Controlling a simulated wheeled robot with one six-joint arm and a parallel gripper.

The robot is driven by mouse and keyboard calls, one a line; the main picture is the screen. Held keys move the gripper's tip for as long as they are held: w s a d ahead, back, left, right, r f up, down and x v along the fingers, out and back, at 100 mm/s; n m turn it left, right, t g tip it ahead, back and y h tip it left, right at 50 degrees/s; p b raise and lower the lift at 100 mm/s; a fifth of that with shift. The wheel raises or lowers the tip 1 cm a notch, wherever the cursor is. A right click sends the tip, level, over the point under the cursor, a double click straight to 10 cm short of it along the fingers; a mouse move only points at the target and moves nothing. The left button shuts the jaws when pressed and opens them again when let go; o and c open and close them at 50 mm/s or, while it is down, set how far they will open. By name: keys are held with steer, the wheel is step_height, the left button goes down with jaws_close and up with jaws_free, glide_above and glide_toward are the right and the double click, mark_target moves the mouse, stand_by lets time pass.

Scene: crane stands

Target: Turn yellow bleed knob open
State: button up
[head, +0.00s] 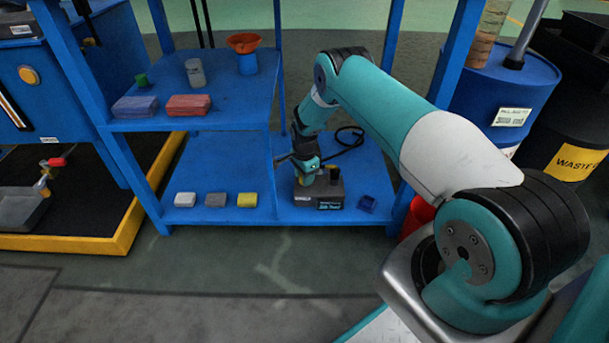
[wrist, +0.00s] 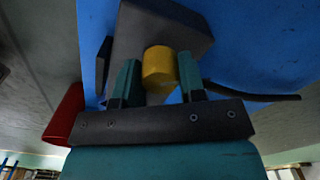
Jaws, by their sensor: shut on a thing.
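The yellow bleed knob (wrist: 158,68) shows in the wrist view as a short yellow cylinder on a dark grey unit (wrist: 150,28). My gripper (wrist: 159,75) has one teal finger on each side of the knob and is shut on it. In the head view my gripper (head: 306,168) points down at the dark unit (head: 322,200), which stands on the lower shelf of the blue rack. The knob is too small and covered by my gripper to make out in the head view.
A black hose (head: 349,140) curls behind the unit. Yellow (head: 247,200), grey (head: 215,200) and white (head: 185,199) blocks lie left, past a divider. The upper shelf (head: 240,110) and rack posts bound the space.

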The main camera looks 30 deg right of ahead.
steer(key=shift+m, duration=1)
steer(key=o, duration=0.9)
step_height(320, 180, up, 8)
steer(key=p, duration=0.4)
steer(key=shift+f, duration=0.2)
